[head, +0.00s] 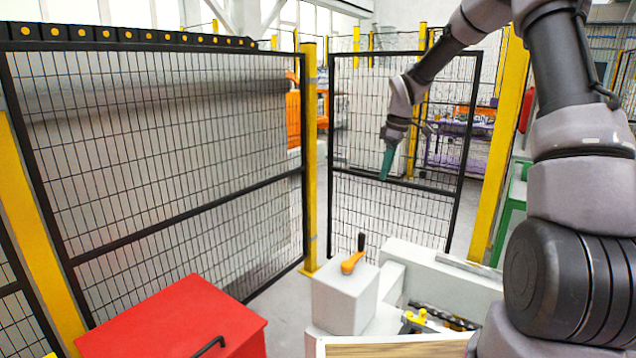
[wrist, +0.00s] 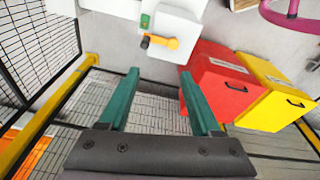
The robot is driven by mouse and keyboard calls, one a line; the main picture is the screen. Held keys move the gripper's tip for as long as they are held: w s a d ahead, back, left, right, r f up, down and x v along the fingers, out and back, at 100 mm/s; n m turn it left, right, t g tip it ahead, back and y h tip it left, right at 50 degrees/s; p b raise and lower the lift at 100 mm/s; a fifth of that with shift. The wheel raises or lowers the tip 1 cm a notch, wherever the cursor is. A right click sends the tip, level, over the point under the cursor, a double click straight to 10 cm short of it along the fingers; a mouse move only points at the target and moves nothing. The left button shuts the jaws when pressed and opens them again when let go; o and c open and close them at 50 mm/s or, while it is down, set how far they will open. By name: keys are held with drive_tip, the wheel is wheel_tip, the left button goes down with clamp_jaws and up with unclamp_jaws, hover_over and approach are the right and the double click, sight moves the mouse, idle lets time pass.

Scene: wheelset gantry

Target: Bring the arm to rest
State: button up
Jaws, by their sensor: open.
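My arm rises on the right side of the head view and bends over at the top. My gripper (head: 387,165) hangs at its far end, in front of the mesh fence door. In the wrist view my gripper (wrist: 158,75) shows two green fingers set wide apart, with nothing between them.
Mesh fence panels (head: 170,150) with yellow posts (head: 309,150) enclose the left and back. A red box (head: 175,325) stands at the lower left. A yellow box (wrist: 275,95) stands beside it in the wrist view. Grey floor (head: 290,295) lies clear by the fence.

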drive_tip(key=s+d+r+m+t+h, duration=0.1)
drive_tip(key=s+d+r+m+t, duration=0.15)
drive_tip(key=s+r+m, duration=1.05)
drive_tip(key=s+r+m+t, duration=0.1)
drive_tip(key=s+r+m, duration=0.1)
drive_tip(key=s, duration=0.8)
drive_tip(key=s+d+r+m+t+y, duration=0.1)
drive_tip(key=s+r, duration=0.4)
drive_tip(key=s, duration=0.6)
drive_tip(key=shift+d+m+t, duration=0.15)
drive_tip(key=shift+m+t, duration=0.35)
drive_tip(key=shift+t, duration=0.25)
